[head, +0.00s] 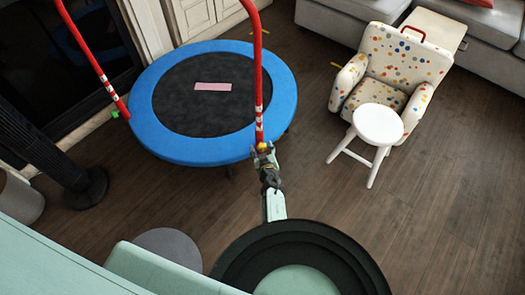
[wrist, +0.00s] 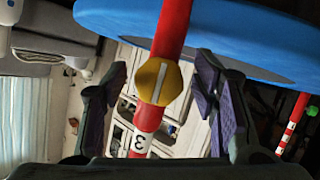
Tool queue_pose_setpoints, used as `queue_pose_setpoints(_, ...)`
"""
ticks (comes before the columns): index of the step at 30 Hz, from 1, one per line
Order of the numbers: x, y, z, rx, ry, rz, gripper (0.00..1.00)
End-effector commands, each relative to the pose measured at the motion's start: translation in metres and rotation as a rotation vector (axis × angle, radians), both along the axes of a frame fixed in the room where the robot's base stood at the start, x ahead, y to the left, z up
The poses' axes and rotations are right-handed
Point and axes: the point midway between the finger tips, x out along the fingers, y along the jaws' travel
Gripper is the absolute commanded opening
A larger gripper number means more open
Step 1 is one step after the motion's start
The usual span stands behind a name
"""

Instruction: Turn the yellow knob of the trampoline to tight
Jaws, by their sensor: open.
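The trampoline (head: 205,100) has a blue padded rim, a black mat and a red handle frame, and stands left of centre in the head view. Its yellow knob (wrist: 158,81) sits on the red post (wrist: 173,30) in the wrist view, with a pale line across its face running nearly along the post. The knob also shows small in the head view (head: 262,146). My gripper (head: 265,153) is at the knob. In the wrist view its fingers (wrist: 157,85) are open, one on each side of the knob, with visible gaps. I cannot tell its depth from the fingertips.
A white stool (head: 378,125) and a dotted armchair (head: 400,62) stand to the right. A black tower fan (head: 60,160) is at the left. A pink strip (head: 212,87) lies on the mat. The wooden floor at the lower right is clear.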

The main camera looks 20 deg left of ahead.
Motion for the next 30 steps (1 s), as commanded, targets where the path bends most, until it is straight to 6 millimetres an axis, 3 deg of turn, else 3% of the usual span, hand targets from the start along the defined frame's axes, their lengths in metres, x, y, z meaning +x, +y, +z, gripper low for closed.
queue_pose_setpoints(5, 0.0001, 0.0, 0.0008, 0.0, 0.0, 0.0, 0.54)
queue_pose_setpoints(26, 0.0001, -0.0003, 0.0008, 0.0, 0.0, -0.001, 0.07)
queue_pose_setpoints(30, 0.0001, -0.0004, 0.0011, 0.002, 0.001, -0.001, 0.05)
